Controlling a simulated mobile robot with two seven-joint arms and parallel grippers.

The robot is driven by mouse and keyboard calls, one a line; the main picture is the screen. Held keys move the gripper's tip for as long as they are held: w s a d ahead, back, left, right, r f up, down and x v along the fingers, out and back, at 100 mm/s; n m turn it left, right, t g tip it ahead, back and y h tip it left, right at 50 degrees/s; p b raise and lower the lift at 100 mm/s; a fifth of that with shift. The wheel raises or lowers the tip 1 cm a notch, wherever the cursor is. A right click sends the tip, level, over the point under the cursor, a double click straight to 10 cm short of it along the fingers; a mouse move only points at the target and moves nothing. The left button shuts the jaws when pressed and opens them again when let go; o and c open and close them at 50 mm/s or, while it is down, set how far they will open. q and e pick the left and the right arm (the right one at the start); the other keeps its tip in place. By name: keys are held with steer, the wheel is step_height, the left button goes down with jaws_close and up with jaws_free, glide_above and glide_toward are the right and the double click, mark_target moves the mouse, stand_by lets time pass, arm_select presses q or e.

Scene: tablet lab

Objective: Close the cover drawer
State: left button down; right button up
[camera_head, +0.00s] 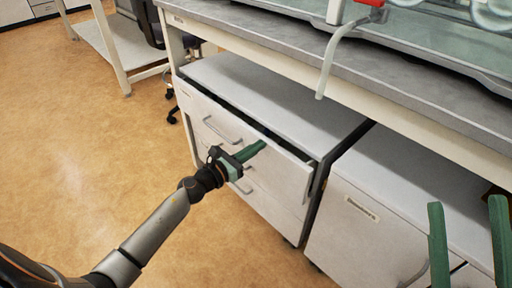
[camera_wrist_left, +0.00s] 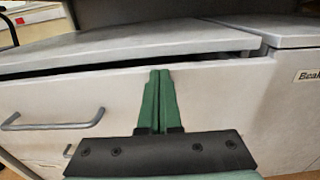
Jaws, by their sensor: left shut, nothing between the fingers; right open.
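The top drawer of the white cabinet under the bench is slightly open. Its white front (camera_head: 285,160) stands out from the cabinet, with a dark gap along its top edge, wider toward the right end in the head view. The drawer front fills much of the left wrist view (camera_wrist_left: 225,95), with its grey handle (camera_wrist_left: 52,122) at the left. My left gripper (camera_head: 260,146) is shut and empty, its green fingertips (camera_wrist_left: 160,73) at the drawer front, right of the handle; I cannot tell whether they touch it. My right gripper (camera_head: 467,205) is open and empty at the lower right.
A second white cabinet (camera_head: 375,225) with a label stands to the right. The grey bench top (camera_head: 290,45) overhangs both cabinets, and a pale hose (camera_head: 328,65) hangs over its edge.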

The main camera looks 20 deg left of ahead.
arm_select(q)
steer(key=x, duration=0.2)
steer(key=shift+w+d+b, duration=0.1)
steer(key=shift+w+b, duration=0.15)
steer(key=shift+b, duration=0.05)
arm_select(e)
steer(key=shift+f, duration=0.3)
arm_select(q)
steer(key=shift+s, duration=0.1)
arm_select(e)
steer(key=shift+f, duration=0.1)
